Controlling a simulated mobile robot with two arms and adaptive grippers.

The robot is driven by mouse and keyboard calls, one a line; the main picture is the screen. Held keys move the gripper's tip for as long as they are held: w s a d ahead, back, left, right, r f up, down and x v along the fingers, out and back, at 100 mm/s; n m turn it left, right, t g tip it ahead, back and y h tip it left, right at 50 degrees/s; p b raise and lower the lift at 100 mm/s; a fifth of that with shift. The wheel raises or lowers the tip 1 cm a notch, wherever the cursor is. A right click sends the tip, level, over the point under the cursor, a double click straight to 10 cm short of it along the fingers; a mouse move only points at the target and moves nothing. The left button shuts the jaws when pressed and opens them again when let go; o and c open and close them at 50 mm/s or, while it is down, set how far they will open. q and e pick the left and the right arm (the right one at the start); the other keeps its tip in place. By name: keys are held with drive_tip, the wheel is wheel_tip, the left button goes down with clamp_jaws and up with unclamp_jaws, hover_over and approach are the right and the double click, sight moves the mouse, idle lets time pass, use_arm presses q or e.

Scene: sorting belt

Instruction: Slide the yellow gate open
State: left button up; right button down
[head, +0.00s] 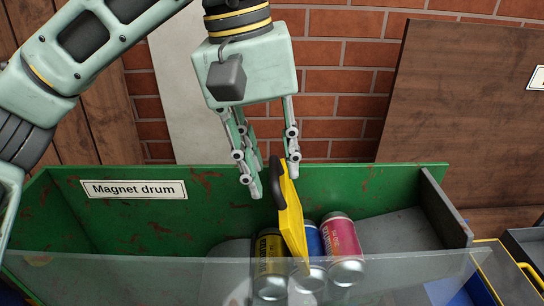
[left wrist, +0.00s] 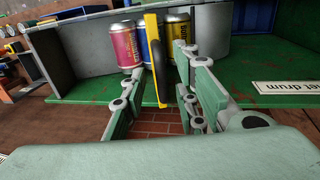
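The yellow gate (head: 291,222) is a thin upright plate with a dark curved handle (head: 277,183) on its side. It stands across the channel of the green bin marked "Magnet drum", beside several cans. My left gripper (head: 274,184) is above the bin's back wall, pointing down, with one finger on each side of the handle. Its fingers are apart, and a gap shows beside the handle. In the left wrist view the gate (left wrist: 152,40) and handle (left wrist: 159,70) also lie between the spread fingers (left wrist: 158,65). My right gripper is not in view.
A yellow can (head: 270,264), a blue can (head: 310,256) and a red can (head: 342,246) stand close by the gate. A clear panel (head: 150,282) runs along the front. The green back wall (head: 225,212) is under my gripper; a brown board (head: 470,100) stands at right.

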use_arm(q)
wheel_tip(320, 180, up, 12)
drive_tip(key=a, duration=0.2)
drive_tip(key=shift+a+f, duration=0.1)
idle(0.4)
